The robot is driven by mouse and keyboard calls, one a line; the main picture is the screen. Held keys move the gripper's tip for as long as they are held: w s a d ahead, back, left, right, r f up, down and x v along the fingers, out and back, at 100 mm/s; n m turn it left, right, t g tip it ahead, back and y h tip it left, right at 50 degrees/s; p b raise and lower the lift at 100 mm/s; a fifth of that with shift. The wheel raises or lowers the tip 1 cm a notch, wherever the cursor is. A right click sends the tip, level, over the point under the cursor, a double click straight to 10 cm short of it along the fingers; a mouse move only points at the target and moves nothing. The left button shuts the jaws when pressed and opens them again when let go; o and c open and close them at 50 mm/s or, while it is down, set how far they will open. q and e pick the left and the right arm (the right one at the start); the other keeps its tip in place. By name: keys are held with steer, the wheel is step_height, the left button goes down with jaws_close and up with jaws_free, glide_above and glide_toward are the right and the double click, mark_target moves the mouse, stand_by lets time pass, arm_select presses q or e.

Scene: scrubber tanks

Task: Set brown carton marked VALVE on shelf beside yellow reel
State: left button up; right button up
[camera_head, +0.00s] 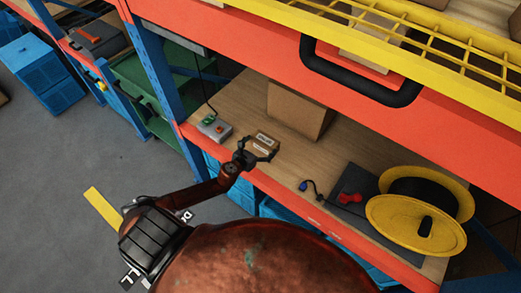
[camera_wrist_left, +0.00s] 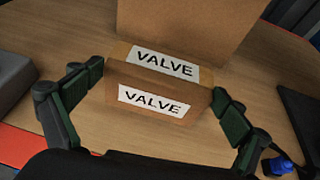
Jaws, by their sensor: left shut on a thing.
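The brown carton marked VALVE (camera_head: 264,141) is at the red-edged wooden shelf (camera_head: 237,100), with white labels on its top and front in the left wrist view (camera_wrist_left: 154,82). My left gripper (camera_head: 258,156) is shut on it, one finger at each side; the fingers also show in the left wrist view (camera_wrist_left: 155,95). I cannot tell whether the carton touches the shelf board. The yellow reel (camera_head: 408,222) stands farther right on the same shelf, well apart from the carton. My right gripper is not in view.
A larger plain carton (camera_head: 298,108) stands just behind the held one. A grey device (camera_head: 214,129) is to its left. A dark mat (camera_head: 363,180) with a red object (camera_head: 350,198) lies beside the reel; a blue plug (camera_head: 303,186) is nearby. A black handle (camera_head: 360,90) hangs above.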

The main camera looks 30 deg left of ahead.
mark_target(259, 149)
arm_select(q)
steer(key=shift+w+a+f, duration=0.2)
steer(key=shift+f, duration=0.15)
steer(key=shift+w+a+f, duration=0.1)
steer(key=shift+w+f, duration=0.1)
steer(key=f, duration=0.1)
steer(key=f+b, duration=0.2)
steer(key=f, duration=0.1)
steer(key=shift+w+a, duration=0.15)
steer(key=shift+a, duration=0.15)
steer(key=shift+r, duration=0.1)
steer(key=shift+f+b, duration=0.2)
steer(key=shift+b, duration=0.2)
steer(key=o, duration=1.1)
steer(key=shift+c, duration=0.2)
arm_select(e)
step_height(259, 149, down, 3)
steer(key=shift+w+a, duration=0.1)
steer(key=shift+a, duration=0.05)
